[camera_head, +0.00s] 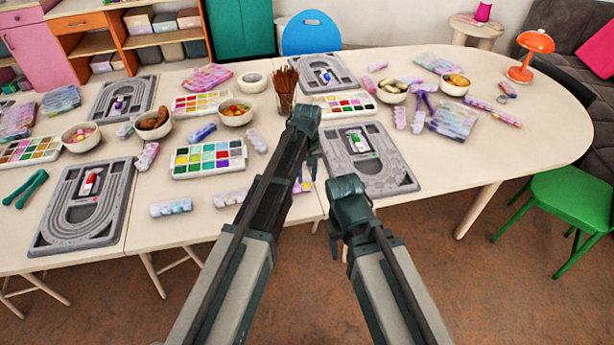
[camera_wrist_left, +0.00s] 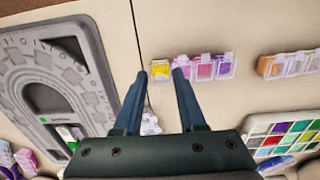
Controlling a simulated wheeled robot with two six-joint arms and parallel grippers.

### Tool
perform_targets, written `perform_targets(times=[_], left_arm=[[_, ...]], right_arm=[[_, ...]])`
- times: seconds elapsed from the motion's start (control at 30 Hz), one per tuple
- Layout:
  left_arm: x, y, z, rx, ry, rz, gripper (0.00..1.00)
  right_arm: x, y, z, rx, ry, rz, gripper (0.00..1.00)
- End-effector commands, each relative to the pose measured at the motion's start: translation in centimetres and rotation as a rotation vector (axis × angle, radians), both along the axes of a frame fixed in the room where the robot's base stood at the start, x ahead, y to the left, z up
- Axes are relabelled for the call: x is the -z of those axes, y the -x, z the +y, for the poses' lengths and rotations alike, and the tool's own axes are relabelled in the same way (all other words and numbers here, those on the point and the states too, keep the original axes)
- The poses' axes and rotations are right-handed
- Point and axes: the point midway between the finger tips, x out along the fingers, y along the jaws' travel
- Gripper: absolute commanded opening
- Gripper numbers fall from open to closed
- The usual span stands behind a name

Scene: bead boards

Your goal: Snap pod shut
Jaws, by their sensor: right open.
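A strip of small clear pods (camera_wrist_left: 214,68) lies on the cream table in the left wrist view, with pink and purple contents. At its left end is a yellow pod (camera_wrist_left: 160,70), between my fingertips in the picture. I cannot tell which lids stand raised. My left gripper (camera_wrist_left: 160,84) is open and empty, its fingers apart; I cannot tell whether they touch the pod. In the head view the left gripper (camera_head: 311,172) points down over the strip (camera_head: 303,187), which my left arm partly hides. My right gripper (camera_head: 338,243) is open and empty, in front of the table's edge.
A grey bead board (camera_head: 400,170) with a green-and-white tube lies right of my left gripper. A color palette (camera_head: 205,178) and other pod strips (camera_head: 171,208) lie to the left. A cup of brown sticks (camera_head: 286,100) stands behind. Bowls and boards crowd the table.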

Motion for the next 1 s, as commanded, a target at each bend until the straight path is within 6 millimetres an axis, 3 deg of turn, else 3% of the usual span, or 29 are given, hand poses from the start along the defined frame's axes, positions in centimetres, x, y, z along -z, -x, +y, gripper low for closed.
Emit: perform_targets(times=[0.03,0.2,0.57,1.0], left_arm=[[0.0,0.0,0.0,0.000,0.000,0.000,0.28],[0.0,0.0,0.0,0.000,0.000,0.000,0.00],[0.3,0.5,-0.1,0.001,-0.012,-0.038,0.00],[1.9,2.1,-0.5,0.001,-0.103,-0.326,0.00]], right_arm=[[0.0,0.0,0.0,0.000,0.000,0.000,0.57],[0.0,0.0,0.0,0.000,0.000,0.000,0.57],[0.3,0.0,0.0,0.000,0.000,0.000,0.57],[3.2,0.0,0.0,0.000,0.000,0.000,0.57]])
